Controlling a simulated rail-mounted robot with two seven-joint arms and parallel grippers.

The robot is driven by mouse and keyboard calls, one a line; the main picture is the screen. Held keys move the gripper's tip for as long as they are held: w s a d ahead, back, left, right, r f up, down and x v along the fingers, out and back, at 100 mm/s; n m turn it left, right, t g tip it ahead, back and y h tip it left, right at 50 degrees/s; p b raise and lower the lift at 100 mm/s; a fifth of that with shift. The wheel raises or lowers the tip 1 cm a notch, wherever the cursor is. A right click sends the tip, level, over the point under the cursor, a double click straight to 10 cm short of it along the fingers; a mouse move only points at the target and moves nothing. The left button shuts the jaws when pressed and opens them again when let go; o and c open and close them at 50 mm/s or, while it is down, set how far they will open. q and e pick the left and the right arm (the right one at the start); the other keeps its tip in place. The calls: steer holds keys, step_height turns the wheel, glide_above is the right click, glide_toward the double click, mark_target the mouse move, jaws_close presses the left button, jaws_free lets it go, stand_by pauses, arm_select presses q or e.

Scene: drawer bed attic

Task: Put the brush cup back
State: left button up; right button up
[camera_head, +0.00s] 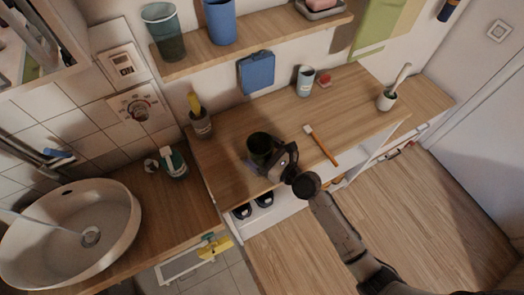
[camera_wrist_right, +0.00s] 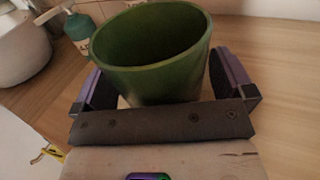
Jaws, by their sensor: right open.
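A dark green cup (camera_head: 260,148), likely the brush cup, stands upright on the wooden counter. It looks empty. My right gripper (camera_head: 268,162) is open, with its two fingers on either side of this cup. In the right wrist view the green cup (camera_wrist_right: 150,50) sits between the purple-padded fingers of the right gripper (camera_wrist_right: 165,92). I cannot tell whether the fingers touch its wall. A brush with an orange handle (camera_head: 321,146) lies on the counter to the right of the cup. My left gripper is not in view.
A grey cup (camera_head: 305,82) stands near the wall, and a white holder with a brush (camera_head: 386,100) stands at right. A cup with a yellow item (camera_head: 201,122) is at left. A shelf (camera_head: 255,43) overhangs the back. The sink (camera_head: 70,230) is at lower left.

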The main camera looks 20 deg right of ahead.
steer(key=shift+r, duration=0.25)
steer(key=v, duration=1.2)
steer(key=s+a+f+n+g+h, duration=0.1)
steer(key=s+a+f+n+g, duration=0.3)
steer(key=n, duration=0.6)
steer(key=s+a+f+n+g, duration=0.15)
steer(key=s+n+g, duration=0.35)
steer(key=n, duration=0.5)
steer(key=s+d+f+n+g+h, duration=0.2)
steer(key=s+d+n+h, duration=0.4)
steer(key=s+n, duration=0.4)
steer(key=shift+s+f+n+g+h, duration=0.4)
steer(key=shift+n+g, duration=0.3)
steer(key=shift+n, duration=0.5)
